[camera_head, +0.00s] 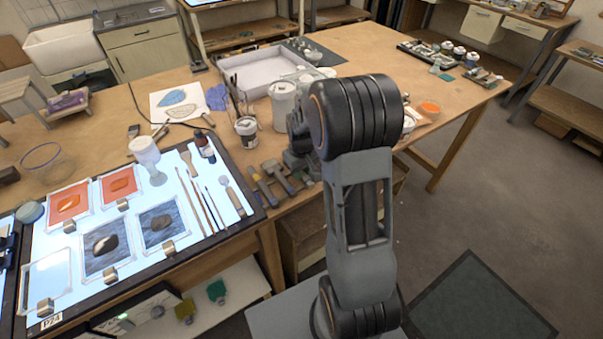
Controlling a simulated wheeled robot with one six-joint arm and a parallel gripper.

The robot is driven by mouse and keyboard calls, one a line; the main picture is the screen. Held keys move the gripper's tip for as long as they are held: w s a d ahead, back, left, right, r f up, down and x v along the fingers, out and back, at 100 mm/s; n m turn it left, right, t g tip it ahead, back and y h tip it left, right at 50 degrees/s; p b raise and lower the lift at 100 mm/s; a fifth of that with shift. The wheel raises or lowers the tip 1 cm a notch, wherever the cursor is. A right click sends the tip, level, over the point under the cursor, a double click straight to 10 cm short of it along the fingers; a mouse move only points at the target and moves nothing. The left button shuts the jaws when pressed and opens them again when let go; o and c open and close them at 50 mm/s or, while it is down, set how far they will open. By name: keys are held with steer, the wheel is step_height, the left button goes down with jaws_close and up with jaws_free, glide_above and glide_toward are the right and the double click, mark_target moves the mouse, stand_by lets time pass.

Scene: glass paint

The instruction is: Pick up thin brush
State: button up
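Several slim tools lie side by side on the right part of the lit panel (160,262). Among them are a brown-handled brush (189,165) with a wider end, a long thin brush (198,207), a thinner dark tool (211,208), and a tool with a broad rounded end (233,200). I cannot tell for certain which is the thin brush. My arm stands at the right of them, and its far end (298,160) shows only partly behind the large black joint. The fingers are not clear, so I cannot see whether they hold anything.
A glass goblet (148,158) and a dark bottle (204,146) stand just behind the brushes. Wide-bladed tools (275,175) lie on the wooden table to the right. White jars (284,105), a brush pot (246,131) and a white tray (262,68) stand farther back.

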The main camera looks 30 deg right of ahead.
jaws_close()
steer(key=shift+r, duration=0.1)
steer(key=shift+r, duration=0.6)
steer(key=s+a+r+b, duration=0.3)
steer(key=s+a+r, duration=0.5)
steer(key=a+r, duration=0.3)
steer(key=shift+a+r+b, duration=0.2)
steer(key=shift+r+b, duration=0.15)
